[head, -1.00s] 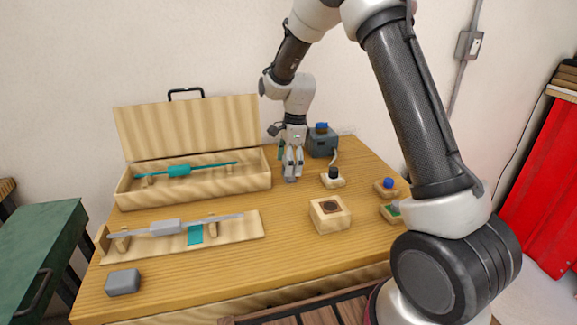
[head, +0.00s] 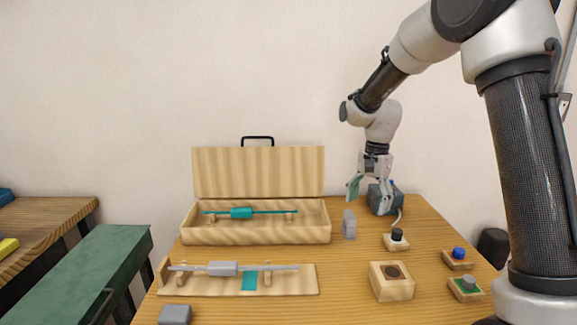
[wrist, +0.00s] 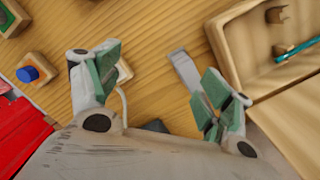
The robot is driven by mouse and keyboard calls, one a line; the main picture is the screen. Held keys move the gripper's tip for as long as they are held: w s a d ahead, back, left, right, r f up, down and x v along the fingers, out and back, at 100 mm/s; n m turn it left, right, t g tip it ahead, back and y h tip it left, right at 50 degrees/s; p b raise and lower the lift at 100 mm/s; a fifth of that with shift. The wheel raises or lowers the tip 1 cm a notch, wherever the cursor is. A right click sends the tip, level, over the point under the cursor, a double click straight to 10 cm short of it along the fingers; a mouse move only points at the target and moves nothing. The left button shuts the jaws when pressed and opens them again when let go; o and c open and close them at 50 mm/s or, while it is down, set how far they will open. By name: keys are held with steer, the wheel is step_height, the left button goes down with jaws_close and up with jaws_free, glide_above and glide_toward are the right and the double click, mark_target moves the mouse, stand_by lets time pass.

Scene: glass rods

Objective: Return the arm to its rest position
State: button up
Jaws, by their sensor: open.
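My gripper (head: 369,191) is open and empty, raised above the back right of the wooden table (head: 350,278). Its green-padded fingers point downward. In the wrist view my gripper (wrist: 165,85) has its fingers spread wide, with bare wood between them. A grey block (head: 349,224) stands on the table just below and left of the gripper. It also shows in the wrist view (wrist: 186,72), near one finger. My arm reaches in from the right side of the head view.
An open wooden case (head: 255,235) holds a teal-sleeved rod (head: 242,213). A wooden stand (head: 305,284) holds a rod with a grey sleeve (head: 223,268). A wooden block with a dark hole (head: 391,285), button blocks (head: 397,239) and a grey-blue box (head: 385,199) stand at right.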

steer(key=s+d+r+n+t, duration=0.1)
steer(key=s+d+r+n, duration=0.2)
steer(key=s, duration=0.6)
steer(key=s+d+r+n+t, duration=0.2)
steer(key=s+d+r, duration=0.3)
steer(key=s, duration=0.5)
steer(key=s+d+r+n+t, duration=0.2)
steer(key=s+d+r+n, duration=0.1)
steer(key=s, duration=0.7)
steer(key=shift+d+r+n+h, duration=0.4)
steer(key=shift+r+n, duration=0.4)
steer(key=shift+r, duration=0.05)
